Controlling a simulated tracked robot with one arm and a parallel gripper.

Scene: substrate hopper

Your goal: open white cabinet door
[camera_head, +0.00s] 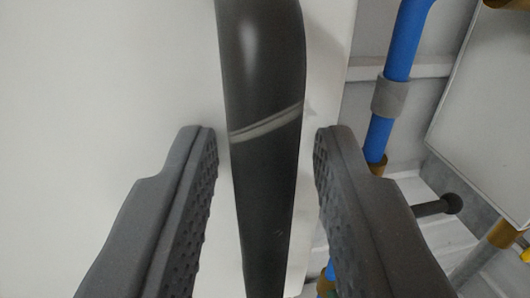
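The white cabinet door (110,70) fills the left and middle of the view as a flat pale panel. Its right edge runs down at the right of the handle. A long dark grey handle (265,200) with a thin light band across it runs from top to bottom in front of the door. My gripper (265,145) is open, with one finger on each side of the handle. A narrow gap shows between each fingertip and the handle, so no grip is visible. The lower end of the handle is cut off by the frame.
At the right, beyond the door edge, a blue pipe (402,45) with a grey collar (389,97) runs down. A pale panel (492,115) in a grey frame stands at the far right. A dark round-ended rod (440,206) sticks out below it.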

